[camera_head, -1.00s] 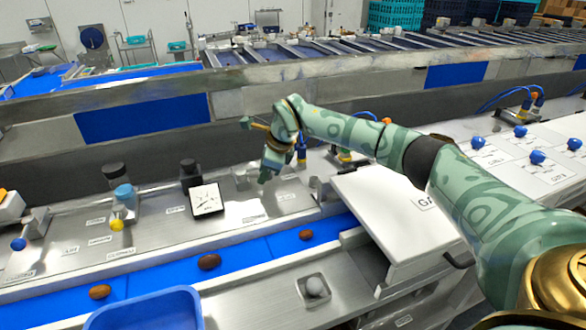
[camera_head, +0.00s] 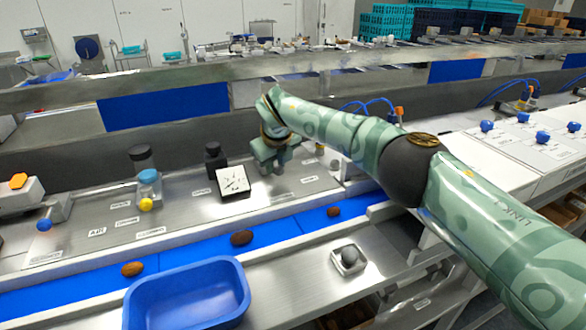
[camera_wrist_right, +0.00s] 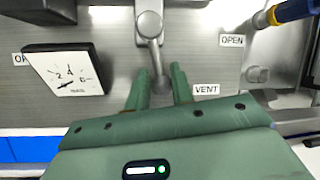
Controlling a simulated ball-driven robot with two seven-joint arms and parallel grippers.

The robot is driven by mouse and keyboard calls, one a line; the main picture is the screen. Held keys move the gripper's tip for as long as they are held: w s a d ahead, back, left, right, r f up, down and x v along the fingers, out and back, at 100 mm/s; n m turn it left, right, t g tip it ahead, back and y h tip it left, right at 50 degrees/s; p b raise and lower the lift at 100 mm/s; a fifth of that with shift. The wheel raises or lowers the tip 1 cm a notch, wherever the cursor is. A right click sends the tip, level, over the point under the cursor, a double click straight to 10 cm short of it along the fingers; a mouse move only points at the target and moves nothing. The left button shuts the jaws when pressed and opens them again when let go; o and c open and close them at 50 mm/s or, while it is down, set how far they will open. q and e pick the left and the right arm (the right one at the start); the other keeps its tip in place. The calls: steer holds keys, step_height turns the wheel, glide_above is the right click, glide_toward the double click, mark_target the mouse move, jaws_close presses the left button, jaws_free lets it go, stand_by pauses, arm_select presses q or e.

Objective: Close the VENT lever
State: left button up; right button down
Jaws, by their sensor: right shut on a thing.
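The VENT lever (camera_wrist_right: 155,50) is a grey metal handle on a round pivot, seen in the right wrist view. It points down the picture from the pivot, its end between my fingers. The VENT label (camera_wrist_right: 206,89) is to the right of the lever's end; an OPEN label (camera_wrist_right: 232,40) is higher and further right. My right gripper (camera_wrist_right: 160,82) is shut on the lever's end. In the head view my right gripper (camera_head: 272,165) is low over the steel panel, right of the gauge, and hides the lever. My left gripper is not in view.
A square white gauge (camera_head: 232,181) stands close left of the gripper. A blue belt (camera_head: 205,247) with several dates runs in front, with a blue tub (camera_head: 187,296) nearer. A blue-and-yellow fitting (camera_wrist_right: 290,12) is at right.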

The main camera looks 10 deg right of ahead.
steer(key=shift+s+a+f+m+h+b, duration=0.1)
steer(key=shift+a+m+h+b, duration=0.2)
steer(key=shift+m, duration=0.3)
steer(key=shift+s+a+f+m+h+b, duration=0.1)
steer(key=shift+a+m+h+b, duration=0.15)
steer(key=shift+a+m, duration=0.25)
steer(key=c, duration=1.2)
jaws_free()
steer(key=shift+r, duration=0.15)
steer(key=shift+r, duration=0.15)
steer(key=v, duration=1.6)
